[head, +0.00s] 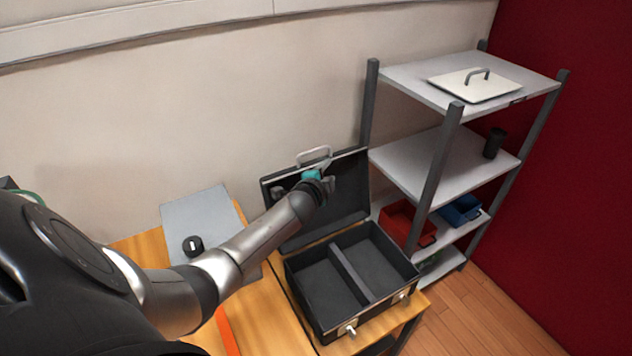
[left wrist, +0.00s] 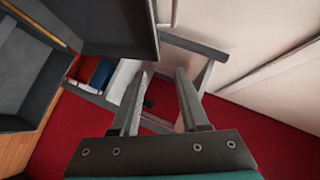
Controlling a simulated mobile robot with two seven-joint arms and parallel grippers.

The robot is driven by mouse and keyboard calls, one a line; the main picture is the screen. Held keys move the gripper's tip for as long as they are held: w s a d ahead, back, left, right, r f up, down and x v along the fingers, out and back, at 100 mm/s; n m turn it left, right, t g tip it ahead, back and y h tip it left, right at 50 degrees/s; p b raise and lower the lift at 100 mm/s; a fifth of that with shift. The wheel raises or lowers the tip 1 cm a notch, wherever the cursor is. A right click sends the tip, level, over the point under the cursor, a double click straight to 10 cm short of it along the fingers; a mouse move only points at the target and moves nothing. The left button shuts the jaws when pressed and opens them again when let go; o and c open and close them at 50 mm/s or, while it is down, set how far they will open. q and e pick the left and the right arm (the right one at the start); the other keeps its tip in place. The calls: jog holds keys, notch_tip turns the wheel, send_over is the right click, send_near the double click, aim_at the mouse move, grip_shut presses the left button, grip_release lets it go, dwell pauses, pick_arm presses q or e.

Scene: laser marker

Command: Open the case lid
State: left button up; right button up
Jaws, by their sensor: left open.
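The black case (head: 345,265) stands on the wooden table, its two compartments exposed and split by a divider. Its lid (head: 345,205) is raised, standing roughly upright at the back near the wall. A pale handle (head: 314,153) shows at the lid's top edge. My left gripper (head: 308,181) is in front of the lid's upper part in the head view and hides some of it. In the left wrist view its fingers (left wrist: 161,76) are apart with nothing between them, and the dark lid (left wrist: 105,22) is at upper left. I cannot tell whether the gripper touches the lid. My right gripper is not in view.
A metal shelf rack (head: 440,170) stands right of the table, holding a white lid with a handle (head: 470,90), a black cup (head: 494,144), a red bin (head: 398,222) and a blue bin (head: 460,211). A grey plate (head: 200,215) with a black knob lies left of the case.

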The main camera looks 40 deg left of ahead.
pick_arm(q)
jog(key=p+v, duration=0.1)
jog(key=v, duration=0.8)
jog(key=shift+s, duration=0.4)
jog(key=shift+d, duration=0.1)
